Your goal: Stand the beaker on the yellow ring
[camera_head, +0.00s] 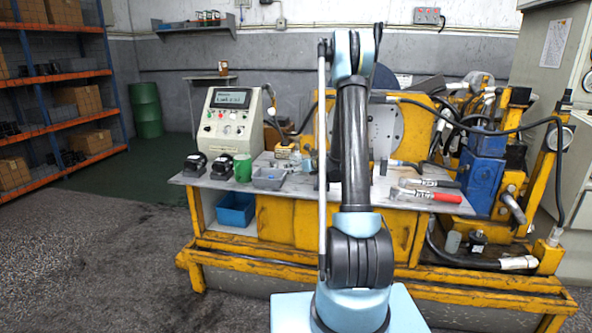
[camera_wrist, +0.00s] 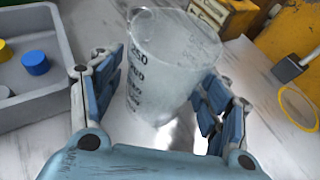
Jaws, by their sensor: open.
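A clear beaker (camera_wrist: 165,75) with dark volume marks stands upright on the pale bench top in the wrist view. My gripper (camera_wrist: 165,95) is open, with its blue-padded fingers on either side of the beaker's lower part; I cannot tell whether they touch it. The yellow ring (camera_wrist: 299,107) lies flat on the bench to the right of the beaker, partly cut off by the picture's edge, with nothing on it. In the head view my arm hides the beaker, the ring and the gripper.
A grey tray (camera_wrist: 58,104) with blue and yellow caps lies left of the beaker. A dark block with a rod (camera_wrist: 287,68) stands behind the ring.

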